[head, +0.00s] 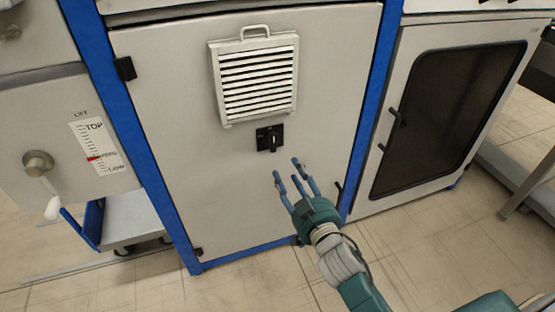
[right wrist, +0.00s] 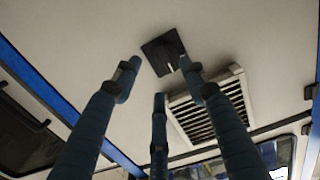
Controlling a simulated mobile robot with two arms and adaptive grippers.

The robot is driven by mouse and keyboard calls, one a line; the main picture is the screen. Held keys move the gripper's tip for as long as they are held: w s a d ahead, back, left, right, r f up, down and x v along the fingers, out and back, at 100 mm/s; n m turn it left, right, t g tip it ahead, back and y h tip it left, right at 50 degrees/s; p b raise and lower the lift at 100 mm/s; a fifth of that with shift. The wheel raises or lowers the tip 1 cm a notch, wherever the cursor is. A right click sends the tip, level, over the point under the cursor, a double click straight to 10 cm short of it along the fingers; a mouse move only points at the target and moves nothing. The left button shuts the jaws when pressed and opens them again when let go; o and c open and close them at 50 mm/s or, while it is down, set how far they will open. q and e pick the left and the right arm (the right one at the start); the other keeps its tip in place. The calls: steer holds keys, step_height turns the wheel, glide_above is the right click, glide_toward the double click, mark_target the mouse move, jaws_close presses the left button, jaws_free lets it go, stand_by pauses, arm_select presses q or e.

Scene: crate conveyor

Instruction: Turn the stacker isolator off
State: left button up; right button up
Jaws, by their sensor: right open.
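The isolator (head: 270,138) is a small black square plate with a dark rotary handle. It sits on the pale cabinet door (head: 180,140), below the louvred vent. A light mark shows on its handle, which looks roughly upright in the head view. My right gripper (head: 287,168) is open and empty, below and slightly right of the isolator, its three blue fingers pointing up toward the door. In the right wrist view the isolator (right wrist: 160,54) shows just beyond the spread fingertips (right wrist: 160,74), seemingly apart from them. My left gripper is not in view.
The louvred vent (head: 256,78) projects above the isolator. Blue frame posts (head: 118,110) flank the door. A lift crank (head: 40,165) and its scale are at left. A dark-windowed cabinet door (head: 430,120) stands at right. The floor in front is clear.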

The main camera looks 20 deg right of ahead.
mark_target(276, 143)
steer(key=w, duration=0.3)
steer(key=w+r, duration=0.1)
steer(key=w, duration=0.2)
steer(key=w+r, duration=0.1)
steer(key=w, duration=0.2)
steer(key=shift+w+a+b, duration=0.15)
steer(key=shift+w+b, duration=0.1)
steer(key=shift+b, duration=0.1)
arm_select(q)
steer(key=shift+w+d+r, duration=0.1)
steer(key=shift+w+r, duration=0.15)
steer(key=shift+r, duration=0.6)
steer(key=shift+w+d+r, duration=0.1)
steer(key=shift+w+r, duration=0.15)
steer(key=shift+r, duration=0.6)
arm_select(e)
steer(key=shift+w, duration=0.6)
jaws_close()
